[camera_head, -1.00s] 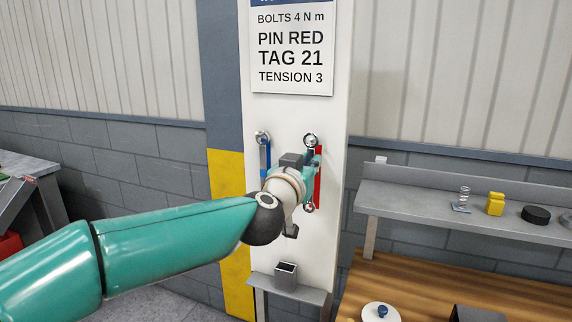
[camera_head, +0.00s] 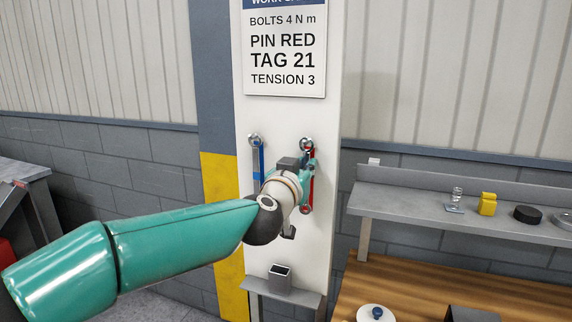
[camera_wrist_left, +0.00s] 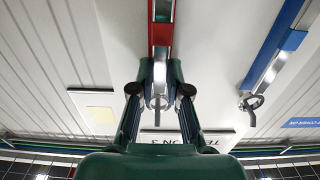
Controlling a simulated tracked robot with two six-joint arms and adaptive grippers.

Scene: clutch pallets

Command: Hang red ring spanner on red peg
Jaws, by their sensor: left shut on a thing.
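The red ring spanner (camera_head: 311,187) hangs upright in front of the white board (camera_head: 325,240). Its upper steel ring (camera_head: 306,143) is at the top, and a lower ring (camera_head: 305,210) shows below my gripper. My left gripper (camera_head: 309,165) is shut on it just below the upper ring. In the left wrist view, which is upside down, the red handle (camera_wrist_left: 160,36) runs up from between the fingers (camera_wrist_left: 160,96). The red peg is not clear, so I cannot tell whether the ring is around it. My right gripper is not in view.
A blue spanner (camera_head: 256,160) hangs left of the red one, and it also shows in the left wrist view (camera_wrist_left: 285,45). A small grey holder (camera_head: 279,277) stands on a ledge below. A grey shelf (camera_head: 400,203) with several small items is at right.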

